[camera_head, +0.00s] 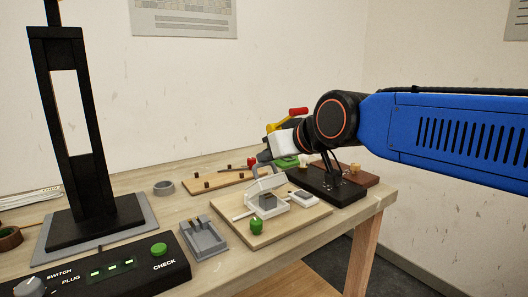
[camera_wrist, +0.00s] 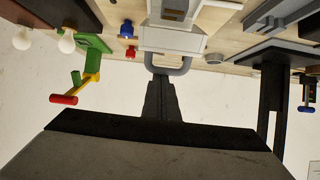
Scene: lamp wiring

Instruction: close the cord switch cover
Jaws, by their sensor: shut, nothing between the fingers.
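The cord switch (camera_head: 274,209) is a white housing with a dark part inside, on a light wooden board. Its pale cover (camera_head: 262,186) stands open, tilted up from the housing. In the wrist view the cover (camera_wrist: 172,42) is at top centre, with a grey loop handle (camera_wrist: 168,70) on its near edge. My gripper (camera_head: 262,157) is shut and empty, just above the raised cover. In the wrist view my gripper's fingertips (camera_wrist: 162,82) are at the loop handle; I cannot tell if they touch it.
A green knob (camera_head: 257,226) is at the board's front edge. A grey holder (camera_head: 204,238) and the check panel (camera_head: 100,268) stand to the left. A black stand (camera_head: 328,187) is close on the right. A red-handled clamp (camera_wrist: 75,92) stands beside my fingers.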

